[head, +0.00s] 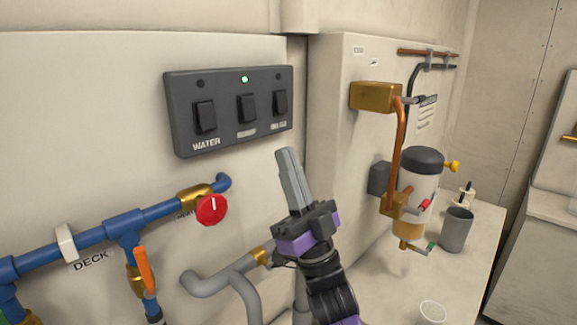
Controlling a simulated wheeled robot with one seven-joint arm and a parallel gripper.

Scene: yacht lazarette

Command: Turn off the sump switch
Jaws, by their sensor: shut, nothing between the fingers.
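A dark switch panel (229,147) is on the pale wall in the head view, with three black rocker switches in a row. The left rocker (205,117) is labelled WATER. The labels under the middle rocker (246,108) and the right rocker (279,102) are too small to read, so I cannot tell which is the sump switch. The lamp (245,79) above the middle rocker glows green; the other two lamps are dark. My gripper (287,152) is shut and empty, its fingers pointing up, just below the panel's lower right corner in the picture.
Blue pipes (165,210) with a red knob (211,209) and an orange lever (145,270) run at lower left. A grey pipe (215,279) curves below the panel. At right are a brass box (376,97), a filter canister (420,178) and a grey cup (456,230).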

